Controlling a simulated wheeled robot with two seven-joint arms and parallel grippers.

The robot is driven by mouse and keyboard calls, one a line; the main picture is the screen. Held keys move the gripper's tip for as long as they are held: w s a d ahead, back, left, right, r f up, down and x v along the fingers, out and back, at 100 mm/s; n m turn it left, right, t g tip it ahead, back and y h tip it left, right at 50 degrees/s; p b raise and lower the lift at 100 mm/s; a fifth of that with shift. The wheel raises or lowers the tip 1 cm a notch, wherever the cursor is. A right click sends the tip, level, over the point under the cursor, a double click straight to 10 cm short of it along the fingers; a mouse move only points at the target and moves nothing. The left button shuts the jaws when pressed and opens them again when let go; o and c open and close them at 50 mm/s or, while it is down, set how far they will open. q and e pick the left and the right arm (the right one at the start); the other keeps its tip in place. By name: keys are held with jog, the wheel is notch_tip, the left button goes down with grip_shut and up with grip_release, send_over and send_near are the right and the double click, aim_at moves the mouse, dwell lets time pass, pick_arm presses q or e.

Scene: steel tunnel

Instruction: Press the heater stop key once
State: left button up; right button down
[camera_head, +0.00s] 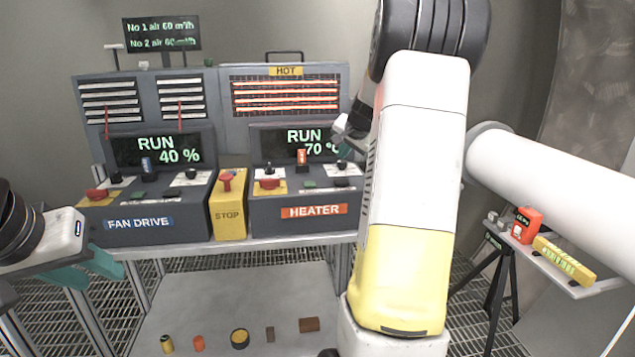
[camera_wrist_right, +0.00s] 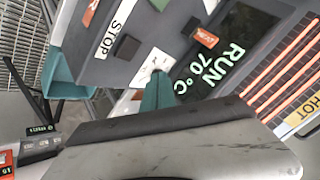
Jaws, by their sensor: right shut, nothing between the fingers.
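The heater console (camera_head: 304,211) stands right of the fan drive console, its screen (camera_head: 300,141) showing RUN and 70. In the right wrist view, the black stop key (camera_wrist_right: 126,46) sits beside the STOP label (camera_wrist_right: 105,40). My right gripper (camera_wrist_right: 158,90) is shut and empty, its teal fingertips over the white knob plate (camera_wrist_right: 148,62), to the right of the stop key and apart from it. Contact with the plate cannot be told. My left gripper (camera_head: 92,268) is open and empty at the lower left.
The fan drive console (camera_head: 139,223) and yellow STOP box (camera_head: 229,213) stand to the left. A hot grille (camera_head: 285,95) rises behind the heater. Several small parts lie on the lower plate (camera_head: 230,290). A side stand (camera_head: 545,262) holds a red box (camera_head: 526,225) and a yellow piece.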

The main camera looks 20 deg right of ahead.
aim_at(342, 182)
jog(key=shift+f, duration=2.75)
jog(key=shift+f, duration=0.4)
jog(key=shift+f, duration=0.5)
dwell(0.4)
jog(key=shift+r, duration=0.9)
jog(key=shift+r, duration=2.55)
